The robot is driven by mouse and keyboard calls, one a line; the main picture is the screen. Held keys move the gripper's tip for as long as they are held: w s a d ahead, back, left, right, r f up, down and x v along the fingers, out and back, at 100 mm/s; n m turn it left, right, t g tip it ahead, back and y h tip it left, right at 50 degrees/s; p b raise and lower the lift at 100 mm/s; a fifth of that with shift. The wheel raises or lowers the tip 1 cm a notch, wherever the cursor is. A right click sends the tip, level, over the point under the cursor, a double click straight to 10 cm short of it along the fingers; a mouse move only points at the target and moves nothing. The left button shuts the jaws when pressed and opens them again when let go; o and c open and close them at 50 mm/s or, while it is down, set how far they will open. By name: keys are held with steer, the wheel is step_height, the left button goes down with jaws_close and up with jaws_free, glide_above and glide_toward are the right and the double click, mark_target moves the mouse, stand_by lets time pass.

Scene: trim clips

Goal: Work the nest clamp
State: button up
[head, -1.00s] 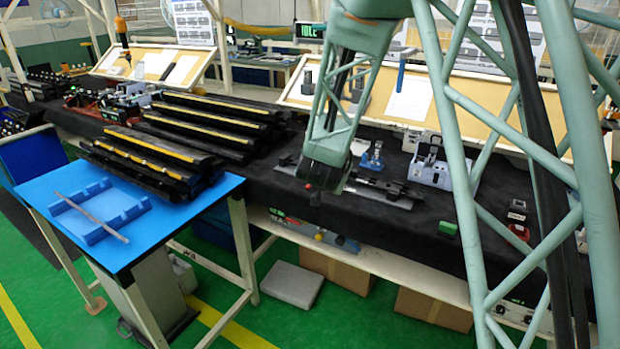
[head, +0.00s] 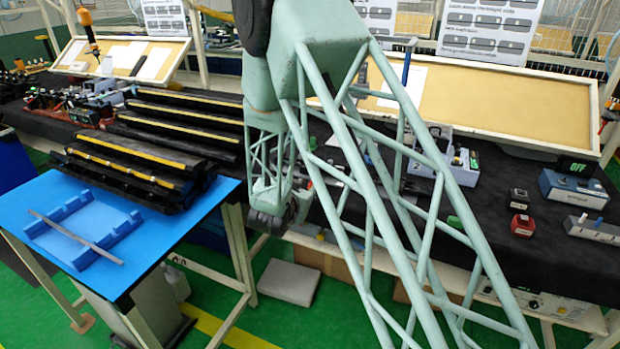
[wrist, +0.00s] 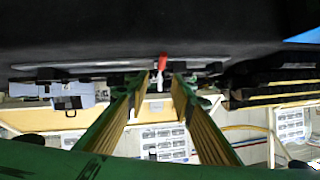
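In the wrist view, a small upright red handle (wrist: 162,62) with a pale lower part shows just beyond the fingertips, roughly between them. It appears to belong to the nest clamp, on a long grey plate (wrist: 215,65) with dark fittings. Whether the clamp is open or closed cannot be told. My gripper (wrist: 158,85) has two green fingers with ribbed tan pads, spread apart with nothing visible between them. In the head view my arm hides most of the clamp area, and the fingers cannot be made out.
A grey-blue box (head: 455,160) stands right of the arm on the black-covered bench. Black racks with yellow strips (head: 190,125) lie to the left. A blue table (head: 150,235) holds a blue cradle (head: 85,235) with a grey strip across it. An "OFF" device (head: 575,185) stands far right.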

mark_target(312, 181)
steer(key=shift+w+a+f+h, duration=0.25)
steer(key=shift+a+f+h, duration=0.05)
steer(key=shift+f, duration=0.1)
steer(key=shift+w, duration=0.15)
steer(key=shift+b+x, duration=0.45)
steer(key=shift+x, duration=6.3)
jaws_close()
